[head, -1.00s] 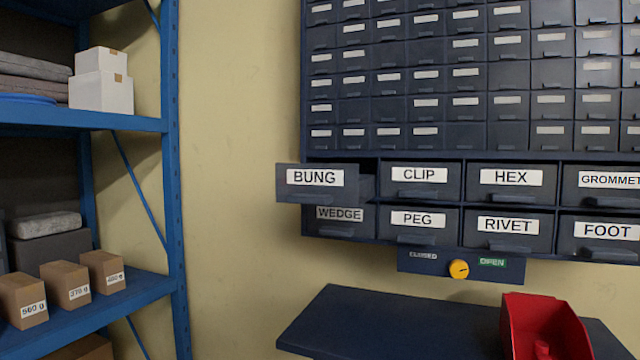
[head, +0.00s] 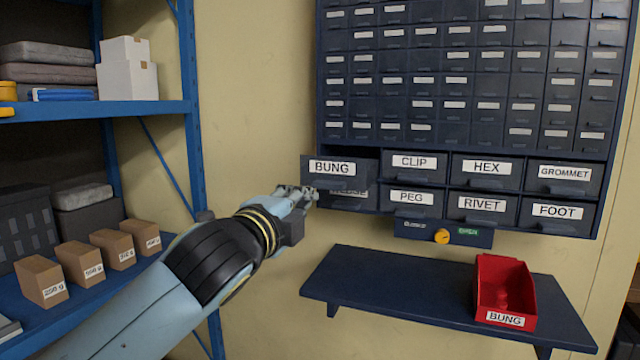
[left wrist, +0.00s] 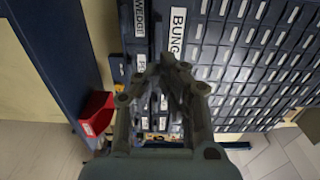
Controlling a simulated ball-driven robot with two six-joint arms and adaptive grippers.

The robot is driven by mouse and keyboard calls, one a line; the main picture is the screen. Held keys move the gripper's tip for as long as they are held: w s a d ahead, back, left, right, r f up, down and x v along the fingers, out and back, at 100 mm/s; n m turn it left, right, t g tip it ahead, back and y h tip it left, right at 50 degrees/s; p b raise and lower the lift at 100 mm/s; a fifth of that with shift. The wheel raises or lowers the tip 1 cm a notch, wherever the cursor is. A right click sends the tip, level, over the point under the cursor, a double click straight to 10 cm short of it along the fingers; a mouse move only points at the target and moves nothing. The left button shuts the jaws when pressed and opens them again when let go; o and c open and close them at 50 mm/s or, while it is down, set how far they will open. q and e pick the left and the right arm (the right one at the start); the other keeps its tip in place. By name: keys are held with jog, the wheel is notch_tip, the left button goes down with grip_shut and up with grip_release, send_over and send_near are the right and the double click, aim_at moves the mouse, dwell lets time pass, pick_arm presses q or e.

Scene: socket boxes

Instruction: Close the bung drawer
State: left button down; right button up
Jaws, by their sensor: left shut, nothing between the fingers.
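The bung drawer (head: 332,172) is dark, with a white BUNG label, and stands pulled out from the cabinet at its left end. It partly covers the wedge drawer (head: 350,196) below it. My left gripper (head: 312,194) is shut and empty, close by the lower left corner of the bung drawer's front; I cannot tell whether it touches. In the left wrist view the shut fingers (left wrist: 172,62) show in front of the bung drawer's labelled face (left wrist: 178,32). My right gripper is not in view.
A navy shelf (head: 400,290) below the cabinet holds a red bin (head: 506,285) labelled BUNG. A panel with a yellow knob (head: 441,236) hangs under the drawers. Blue shelving (head: 190,150) with boxes stands at the left. The neighbouring clip drawer (head: 414,163) is shut.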

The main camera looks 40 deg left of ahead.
aim_at(324, 186)
pick_arm(q)
jog(key=p+x, duration=0.1)
jog(key=x, duration=0.5)
jog(key=shift+w+r, duration=0.1)
jog(key=shift+w, duration=0.3)
jog(key=shift+w+a+p, duration=0.2)
jog(key=shift+w+p, duration=0.15)
jog(key=shift+w, duration=0.5)
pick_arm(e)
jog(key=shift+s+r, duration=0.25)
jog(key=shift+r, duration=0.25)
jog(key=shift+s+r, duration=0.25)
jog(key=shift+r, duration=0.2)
